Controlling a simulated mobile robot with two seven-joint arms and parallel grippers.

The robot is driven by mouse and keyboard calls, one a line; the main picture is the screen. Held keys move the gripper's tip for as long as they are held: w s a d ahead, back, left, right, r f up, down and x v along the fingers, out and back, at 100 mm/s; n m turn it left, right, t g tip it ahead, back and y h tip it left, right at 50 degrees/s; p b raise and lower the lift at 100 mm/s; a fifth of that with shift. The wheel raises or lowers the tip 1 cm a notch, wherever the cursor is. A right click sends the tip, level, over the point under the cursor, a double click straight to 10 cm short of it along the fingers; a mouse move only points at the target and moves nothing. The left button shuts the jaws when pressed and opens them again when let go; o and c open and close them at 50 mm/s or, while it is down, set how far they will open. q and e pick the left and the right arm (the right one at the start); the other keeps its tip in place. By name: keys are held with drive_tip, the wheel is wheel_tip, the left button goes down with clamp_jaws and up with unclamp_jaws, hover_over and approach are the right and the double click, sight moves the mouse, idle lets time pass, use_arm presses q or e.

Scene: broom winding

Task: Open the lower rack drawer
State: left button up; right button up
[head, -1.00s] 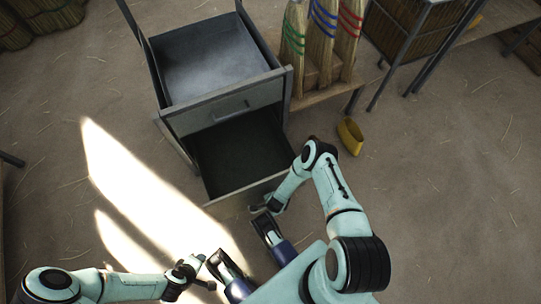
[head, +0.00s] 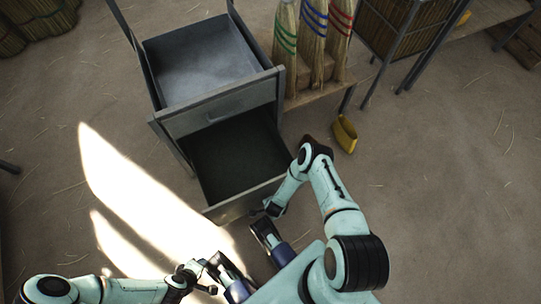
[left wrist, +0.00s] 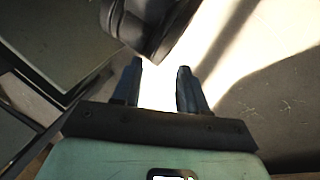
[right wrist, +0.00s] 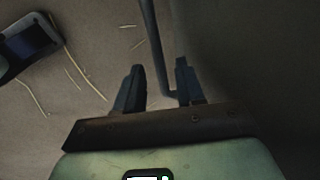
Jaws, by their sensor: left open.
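The grey metal rack (head: 207,60) stands left of centre in the head view. Its lower drawer (head: 235,155) is pulled out, with a dark, empty interior. Its front panel (head: 238,204) faces me. My right gripper (head: 270,209) is at the right part of that panel. In the right wrist view, a thin grey handle bar (right wrist: 153,45) runs between the fingers of my right gripper (right wrist: 160,82), which stand apart with gaps beside the bar. My left gripper (head: 207,280) is open and empty, low in the head view, apart from the drawer. It also shows in the left wrist view (left wrist: 158,85).
The upper drawer front (head: 222,112) is closed, below the rack's top tray. Several brooms (head: 313,40) stand on a wooden stand (head: 318,92) to the right. A yellow object (head: 345,134) lies on the floor.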

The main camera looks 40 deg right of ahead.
use_arm(q)
drive_tip(key=s+d+r+g+h+p, duration=0.1)
drive_tip(key=s+d+r+g+p, duration=0.1)
drive_tip(key=s+r+p, duration=0.3)
drive_tip(key=shift+s+d+r, duration=0.4)
drive_tip(key=shift+s, duration=0.4)
use_arm(e)
wheel_tip(320, 180, up, 13)
drive_tip(key=s, duration=0.2)
drive_tip(key=shift+s+a, duration=0.3)
drive_tip(key=shift+a, duration=0.05)
